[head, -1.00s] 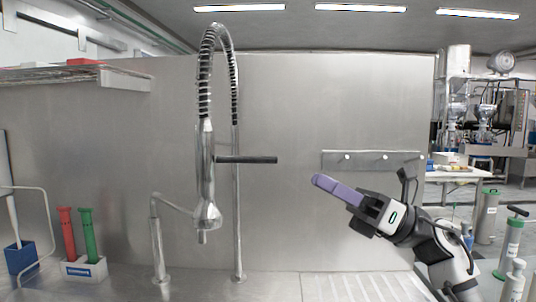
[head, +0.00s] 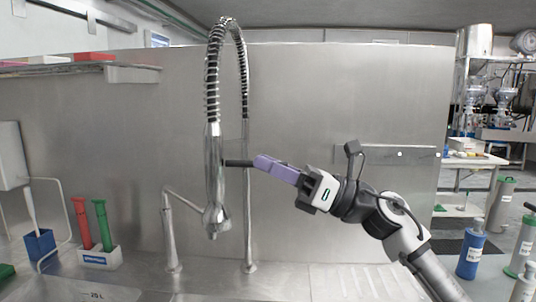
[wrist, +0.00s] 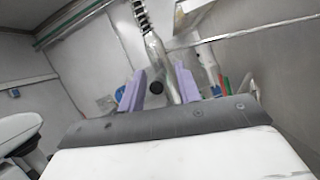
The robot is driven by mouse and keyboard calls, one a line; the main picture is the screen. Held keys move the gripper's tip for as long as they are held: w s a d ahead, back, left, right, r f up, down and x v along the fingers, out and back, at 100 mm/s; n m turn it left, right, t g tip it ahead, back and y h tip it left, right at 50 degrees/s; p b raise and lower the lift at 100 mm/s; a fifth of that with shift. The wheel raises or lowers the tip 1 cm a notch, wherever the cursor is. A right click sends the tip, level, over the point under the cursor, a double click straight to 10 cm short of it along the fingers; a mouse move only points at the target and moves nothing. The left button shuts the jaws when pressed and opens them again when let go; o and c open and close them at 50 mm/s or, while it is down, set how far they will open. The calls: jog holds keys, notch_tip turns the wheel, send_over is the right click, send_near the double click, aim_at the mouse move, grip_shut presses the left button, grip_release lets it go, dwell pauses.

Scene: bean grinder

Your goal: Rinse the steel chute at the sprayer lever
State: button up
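The tall steel sprayer tap (head: 213,165) with its coiled hose stands at the sink. Its dark lever (head: 238,163) sticks out to the right. My gripper (head: 262,163) with purple fingers points left at the lever's free end. In the wrist view the fingers are open and apart, and the lever's round dark end (wrist: 156,87) shows between them. I cannot tell whether either finger touches it. I cannot make out a steel chute in any view, and my gripper holds none.
A white holder (head: 100,258) with a red and a green tool stands left of the tap, beside a blue bin (head: 40,245). A ribbed drainboard (head: 345,282) lies below my arm. A blue canister (head: 471,250) and several others stand at the right.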

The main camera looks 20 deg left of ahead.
jog(key=shift+s+a+r, duration=0.1)
jog(key=shift+a+r, duration=0.05)
jog(key=shift+a, duration=0.25)
jog(key=shift+c, duration=0.2)
grip_shut()
